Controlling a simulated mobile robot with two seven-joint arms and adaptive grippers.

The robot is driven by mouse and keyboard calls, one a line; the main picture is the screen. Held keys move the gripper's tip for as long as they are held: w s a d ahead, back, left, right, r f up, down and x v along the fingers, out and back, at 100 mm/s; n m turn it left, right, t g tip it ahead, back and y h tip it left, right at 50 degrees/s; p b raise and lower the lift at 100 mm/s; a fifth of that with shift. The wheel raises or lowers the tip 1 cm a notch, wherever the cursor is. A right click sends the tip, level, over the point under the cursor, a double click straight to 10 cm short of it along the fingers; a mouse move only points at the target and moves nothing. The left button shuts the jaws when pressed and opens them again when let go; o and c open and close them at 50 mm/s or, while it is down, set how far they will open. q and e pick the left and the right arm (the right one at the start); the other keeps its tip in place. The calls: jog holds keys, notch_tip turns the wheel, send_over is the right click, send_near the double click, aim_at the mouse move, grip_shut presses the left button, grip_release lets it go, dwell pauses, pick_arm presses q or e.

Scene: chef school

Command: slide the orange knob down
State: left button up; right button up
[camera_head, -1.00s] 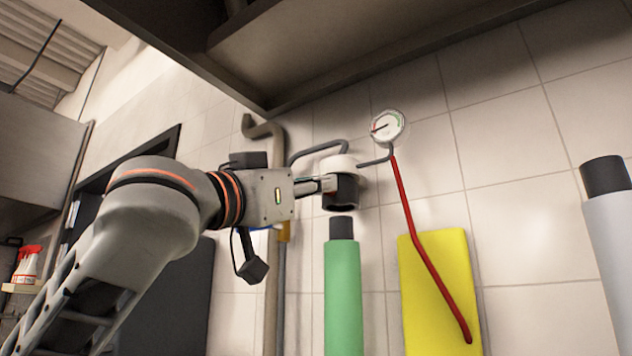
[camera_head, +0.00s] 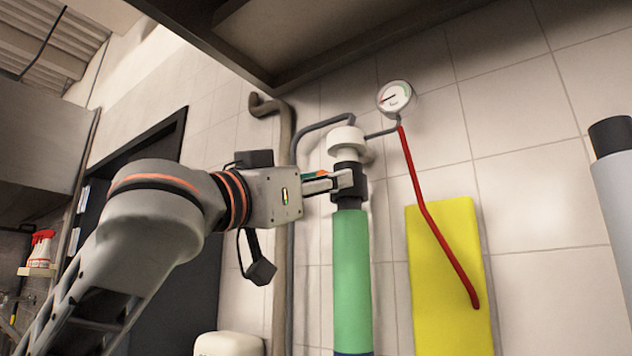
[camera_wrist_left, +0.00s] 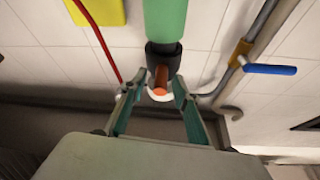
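The orange knob (camera_wrist_left: 161,76) sticks out from a black collar (camera_head: 347,178) between a white cap (camera_head: 346,140) and a green cylinder (camera_head: 351,275). In the left wrist view the picture is inverted, with the green cylinder at the top and the white cap behind the knob. My left gripper (camera_wrist_left: 157,88) has its fingers apart, one on each side of the knob, with small gaps showing. In the head view its fingertips are at the collar and largely hide the knob. My right gripper is not in view.
A grey pipe (camera_head: 284,200) runs left of the cylinder. A dark hood (camera_head: 290,75) overhangs above. A blue-handled valve (camera_wrist_left: 270,69) is nearby.

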pick_arm(q)
jog(key=v, duration=1.2)
jog(key=shift+w, duration=0.1)
